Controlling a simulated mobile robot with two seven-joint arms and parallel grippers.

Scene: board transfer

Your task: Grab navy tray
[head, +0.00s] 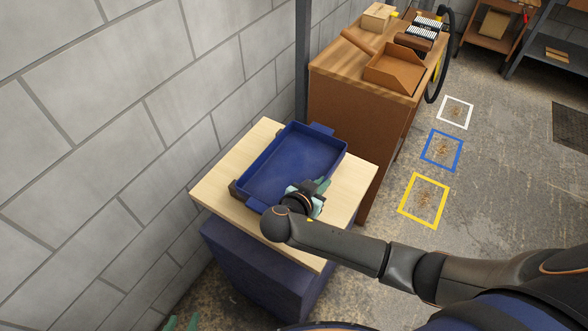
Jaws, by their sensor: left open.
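The navy tray (300,155) is a shallow rectangular box, empty where its floor shows. It lies on a light wooden tabletop (345,205), with a tab at its far end and another at its near end. My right gripper (318,190), with teal fingers, is over the tray's near right corner and hides part of its rim. I cannot tell whether its fingers are shut or touch the tray. My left gripper (181,322) shows only as teal fingertips at the bottom edge, open, low and well away from the tray.
A grey block wall (130,110) runs along the left, close to the table. A dark post (302,60) stands behind the tray. A wooden workbench (350,125) beyond holds an open brown box (395,72). Yellow (403,208), blue and white squares mark open floor at right.

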